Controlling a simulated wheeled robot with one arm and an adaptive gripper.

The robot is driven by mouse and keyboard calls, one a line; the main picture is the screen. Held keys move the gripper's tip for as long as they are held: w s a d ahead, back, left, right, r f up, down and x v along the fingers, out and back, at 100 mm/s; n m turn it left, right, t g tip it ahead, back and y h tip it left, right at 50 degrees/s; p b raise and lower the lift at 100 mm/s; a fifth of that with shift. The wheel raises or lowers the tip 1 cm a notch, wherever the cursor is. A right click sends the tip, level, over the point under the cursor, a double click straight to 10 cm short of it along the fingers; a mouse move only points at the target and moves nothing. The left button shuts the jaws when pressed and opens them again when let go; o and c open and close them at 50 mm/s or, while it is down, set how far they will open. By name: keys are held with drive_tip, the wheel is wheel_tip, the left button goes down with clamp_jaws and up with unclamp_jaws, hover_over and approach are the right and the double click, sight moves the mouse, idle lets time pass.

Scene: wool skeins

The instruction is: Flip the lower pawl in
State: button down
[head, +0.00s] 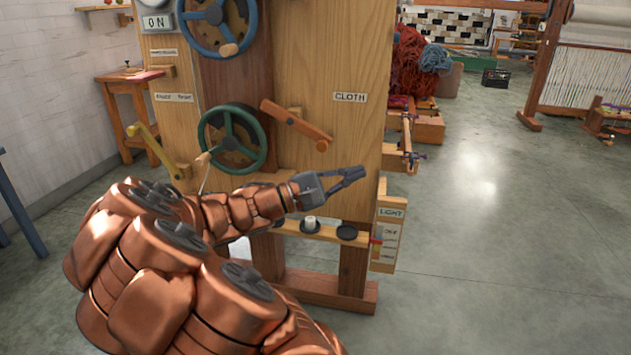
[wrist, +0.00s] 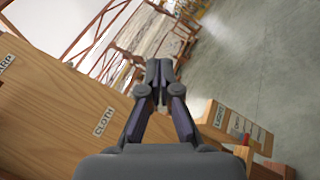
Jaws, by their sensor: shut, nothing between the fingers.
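A wooden cabinet (head: 345,45) stands ahead, with a green handwheel (head: 258,150) low on its front. A red-brown wooden lever (head: 296,125) slants down to the right beside that wheel, below the CLOTH label (head: 349,97). Small wooden pieces with purple ends (head: 411,154) stick out from the cabinet's right side. I cannot tell which part is the lower pawl. My gripper (head: 357,173) is shut and empty, below the lever and near the cabinet's right edge, pointing right. In the wrist view my gripper's fingertips (wrist: 158,72) meet, with nothing between them.
A blue handwheel (head: 235,48) is higher on the cabinet, and a yellow lever (head: 155,148) is at left. A low shelf (head: 328,234) holds small black dishes below my gripper. A LIGHT panel (head: 390,228) is at lower right. Open floor (head: 500,250) lies further right.

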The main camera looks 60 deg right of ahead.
drive_tip(key=w+d+f+n+t+h+b, duration=0.4)
drive_tip(key=w+f+n+t, duration=0.3)
drive_tip(key=w+f, duration=0.3)
drive_tip(key=w+d+f+n+t+h+b, duration=0.4)
drive_tip(key=w+f+n+t+h+b, duration=0.1)
drive_tip(key=w+f+n+t, duration=0.3)
drive_tip(key=w+f+n+b, duration=0.1)
drive_tip(key=w, duration=0.1)
drive_tip(key=shift+w+d+f+b, duration=0.3)
drive_tip(key=shift+w+f, duration=0.1)
drive_tip(key=d+r+b, duration=0.4)
drive_tip(key=d+r, duration=0.4)
drive_tip(key=r, duration=0.1)
drive_tip(key=shift+s+d+r, duration=0.15)
drive_tip(key=shift+d+r, duration=0.25)
